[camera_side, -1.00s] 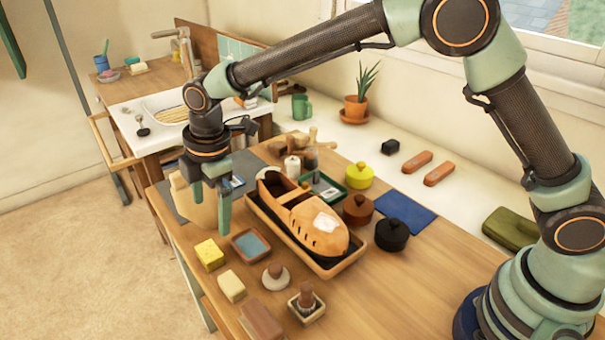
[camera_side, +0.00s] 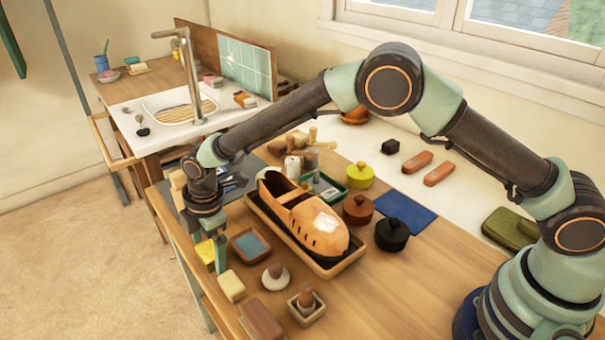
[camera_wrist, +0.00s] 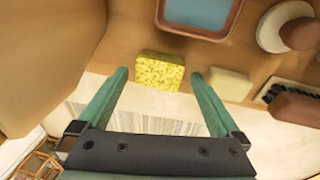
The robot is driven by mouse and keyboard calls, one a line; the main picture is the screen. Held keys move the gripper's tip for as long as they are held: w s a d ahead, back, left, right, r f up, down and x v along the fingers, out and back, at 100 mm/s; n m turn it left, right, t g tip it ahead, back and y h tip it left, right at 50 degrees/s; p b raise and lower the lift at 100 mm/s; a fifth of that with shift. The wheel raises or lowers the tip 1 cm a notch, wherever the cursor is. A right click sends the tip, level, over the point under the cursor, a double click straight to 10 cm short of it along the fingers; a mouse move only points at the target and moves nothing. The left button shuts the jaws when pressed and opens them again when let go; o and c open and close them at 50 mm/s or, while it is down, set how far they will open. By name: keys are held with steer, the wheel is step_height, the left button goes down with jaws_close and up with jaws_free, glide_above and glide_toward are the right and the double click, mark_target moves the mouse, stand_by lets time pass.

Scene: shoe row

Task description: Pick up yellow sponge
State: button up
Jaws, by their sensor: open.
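The yellow sponge (camera_side: 205,251) lies at the near left edge of the wooden table in the side view, partly hidden behind my gripper (camera_side: 207,252). In the wrist view the speckled yellow sponge (camera_wrist: 160,71) sits between and just beyond the two green fingertips of my gripper (camera_wrist: 158,76). The fingers are spread apart and hold nothing. From these views I cannot tell whether a finger touches the sponge.
A paler block (camera_side: 231,286) lies close to the sponge. A tray with a blue pad (camera_side: 251,244) stands to its right, and a knobbed round tool (camera_side: 276,277) stands nearby. The orange shoe (camera_side: 306,222) rests in a wooden tray. The table edge is close beside the sponge.

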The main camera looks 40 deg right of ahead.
mark_target(209, 252)
steer(key=shift+w+f, duration=0.1)
steer(key=shift+f, duration=0.3)
steer(key=c, duration=1.2)
steer(key=shift+r, duration=0.1)
steer(key=shift+c, duration=0.2)
step_height(209, 252, up, 20)
